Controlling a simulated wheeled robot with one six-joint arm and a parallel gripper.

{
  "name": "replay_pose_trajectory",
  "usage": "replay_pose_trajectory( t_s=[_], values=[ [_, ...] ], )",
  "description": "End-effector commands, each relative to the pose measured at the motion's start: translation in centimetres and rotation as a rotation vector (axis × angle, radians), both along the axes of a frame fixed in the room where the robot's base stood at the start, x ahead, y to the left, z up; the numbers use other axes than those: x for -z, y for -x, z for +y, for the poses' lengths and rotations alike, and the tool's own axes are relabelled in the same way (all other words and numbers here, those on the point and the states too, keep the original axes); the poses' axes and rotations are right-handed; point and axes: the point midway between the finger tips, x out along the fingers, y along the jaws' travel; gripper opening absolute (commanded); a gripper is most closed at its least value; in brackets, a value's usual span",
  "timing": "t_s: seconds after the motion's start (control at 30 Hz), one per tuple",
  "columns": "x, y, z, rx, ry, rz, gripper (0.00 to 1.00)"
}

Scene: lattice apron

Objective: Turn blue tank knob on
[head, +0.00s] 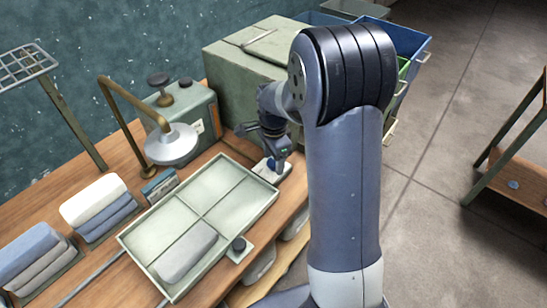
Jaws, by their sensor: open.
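A blue knob (270,167) sits on a pale plate (268,177) at the right back corner of the divided tray, near the bench's front edge. My gripper (276,153) points down right at this knob and partly hides it. The gripper is open. I cannot tell whether its fingers touch the knob or stand just around or above it. The knob's turn position is too small to read. A second, dark knob (239,244) sits on another pale plate by the tray's front edge, clear of my gripper.
A pale green divided tray (150,262) holds a grey folded cloth (187,251). Behind it stand a brass-armed lamp (171,143), a green tank (200,108) and a large green box (240,70). Folded cloths (95,200) lie left. Blue and green bins (405,38) stand behind my arm.

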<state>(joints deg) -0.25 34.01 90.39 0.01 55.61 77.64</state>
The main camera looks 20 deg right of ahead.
Motion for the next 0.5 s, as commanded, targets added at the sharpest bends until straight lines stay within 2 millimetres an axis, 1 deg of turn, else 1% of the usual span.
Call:
replay_pose_trajectory(
  t_s=[0.07, 0.17, 0.4, 0.5],
  values=[
    [-0.4, -0.1, 0.0, 0.0, 0.0, -0.002, 0.58],
    [-1.7, -0.1, 0.0, 0.0, 0.0, -0.004, 0.58],
    [-6.5, -0.1, 0.0, 0.0, 0.0, -0.006, 0.58],
    [-8.3, -0.1, 0.0, 0.0, 0.0, -0.005, 0.58]
  ],
)
